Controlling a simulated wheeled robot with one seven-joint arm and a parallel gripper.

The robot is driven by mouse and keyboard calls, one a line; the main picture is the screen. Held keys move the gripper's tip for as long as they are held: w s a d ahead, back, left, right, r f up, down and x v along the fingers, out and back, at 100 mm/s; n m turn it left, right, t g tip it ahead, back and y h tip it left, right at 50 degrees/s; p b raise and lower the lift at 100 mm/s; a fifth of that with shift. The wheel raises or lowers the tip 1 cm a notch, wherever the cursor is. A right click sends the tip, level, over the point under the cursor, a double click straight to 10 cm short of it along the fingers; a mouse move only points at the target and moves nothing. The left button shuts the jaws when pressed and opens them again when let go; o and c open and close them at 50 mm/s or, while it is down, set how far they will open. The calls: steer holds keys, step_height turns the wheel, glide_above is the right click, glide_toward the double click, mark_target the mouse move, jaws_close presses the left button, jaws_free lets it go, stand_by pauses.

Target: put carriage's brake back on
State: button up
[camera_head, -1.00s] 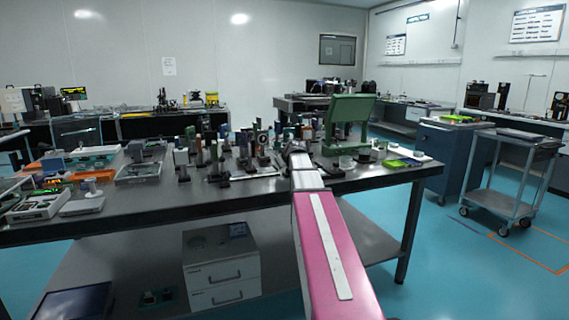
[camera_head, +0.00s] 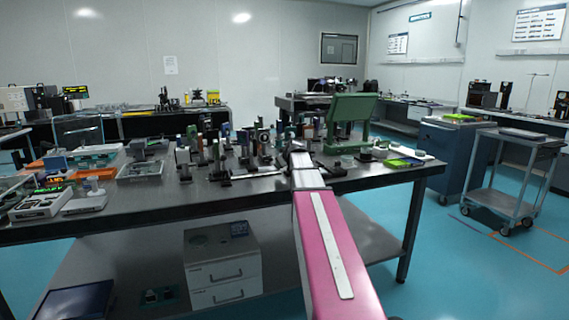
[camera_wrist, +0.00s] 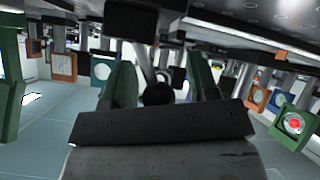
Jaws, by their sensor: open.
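My pink-and-grey arm reaches over the dark workbench (camera_head: 130,213) in the head view, and its far end is hidden among the crowded parts. In the wrist view my gripper (camera_wrist: 158,74) shows as two dark green fingers, apart. A dark round knob-like part (camera_wrist: 158,94) shows between them; I cannot tell whether it touches either finger. I cannot make out the carriage or its brake with certainty in either view. Posts and mounts crowd the area around the gripper.
Many optical posts and mounts (camera_head: 215,158) stand close together left of my arm. A green panel stand (camera_head: 350,112) is just right of the arm's end. Trays (camera_head: 142,170) fill the bench's left. A wheeled cart (camera_head: 513,190) stands right, with open blue floor before it.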

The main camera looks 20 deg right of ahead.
steer(key=v, duration=1)
steer(key=shift+s+r, duration=0.15)
steer(key=shift+s, duration=0.2)
